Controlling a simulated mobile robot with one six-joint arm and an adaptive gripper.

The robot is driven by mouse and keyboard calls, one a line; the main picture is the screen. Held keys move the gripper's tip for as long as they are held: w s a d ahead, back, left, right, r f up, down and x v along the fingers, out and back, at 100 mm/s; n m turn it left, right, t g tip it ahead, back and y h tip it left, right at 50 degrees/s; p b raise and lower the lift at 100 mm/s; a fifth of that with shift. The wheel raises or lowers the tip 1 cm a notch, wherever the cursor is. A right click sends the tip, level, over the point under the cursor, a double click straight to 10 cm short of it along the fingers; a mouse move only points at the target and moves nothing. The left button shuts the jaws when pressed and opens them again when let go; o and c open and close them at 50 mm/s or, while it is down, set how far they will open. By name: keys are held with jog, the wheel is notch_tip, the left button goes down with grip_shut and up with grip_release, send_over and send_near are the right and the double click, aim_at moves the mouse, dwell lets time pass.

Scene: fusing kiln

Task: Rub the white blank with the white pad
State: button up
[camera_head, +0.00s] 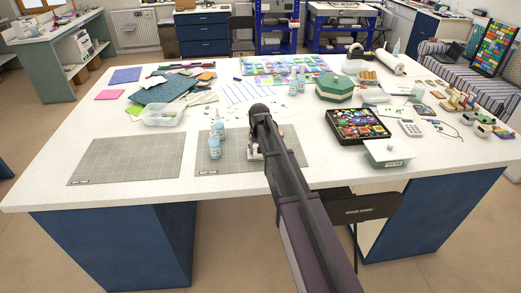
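My arm reaches from the bottom right to the middle of the white table. It hides most of my gripper and what is under it. A small pale shape (254,150) shows at the left edge of my arm, over the right grey cutting mat (232,161). I cannot tell whether it is the white blank, the white pad or part of my gripper. Neither the blank nor the pad can be made out clearly elsewhere. The state of my gripper's fingers is hidden.
The left grey mat (125,159) is bare. A black tray of coloured glass (358,125), a white box (388,153) and a calculator (410,128) lie right.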

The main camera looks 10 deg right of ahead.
jog(key=shift+a, duration=0.15)
jog(key=shift+w+a, duration=0.2)
jog(key=shift+a, duration=1.45)
jog(key=shift+r, duration=0.15)
jog(key=shift+r+p, duration=2.9)
jog(key=shift+p, duration=0.25)
notch_tip(320, 180, up, 3)
jog(key=p, duration=0.3)
